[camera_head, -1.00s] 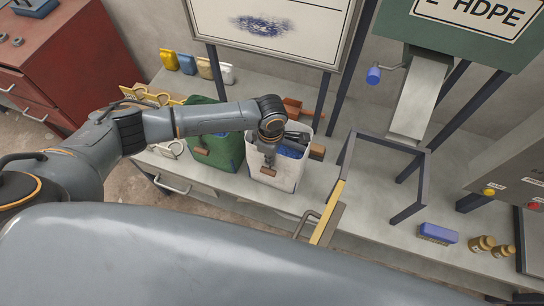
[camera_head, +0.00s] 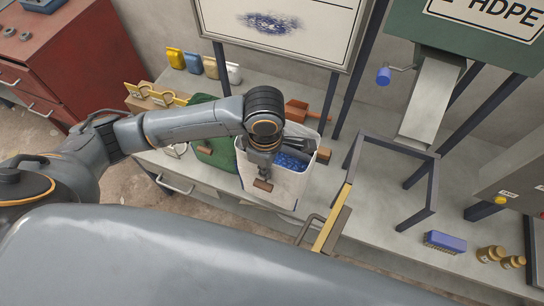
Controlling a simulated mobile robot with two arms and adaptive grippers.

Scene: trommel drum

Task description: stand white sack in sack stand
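The white sack (camera_head: 284,190) is upright and open at the top, with blue material (camera_head: 290,162) inside. It has a brown grip on its front side and another on its right side. My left gripper (camera_head: 263,172) reaches down over its front rim and appears shut on the front brown grip (camera_head: 263,185); my wrist hides part of the sack's mouth. The sack stand (camera_head: 432,185), a dark square frame, is to the right of the sack, below the chute, and holds nothing. My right gripper is not in view.
A green sack (camera_head: 213,153) stands close left of the white sack. A yellow-edged bar with a handle (camera_head: 333,228) is at the stand's left front. A blue brush (camera_head: 445,241) and brown jars (camera_head: 490,254) lie right. The chute (camera_head: 430,98) hangs above the stand.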

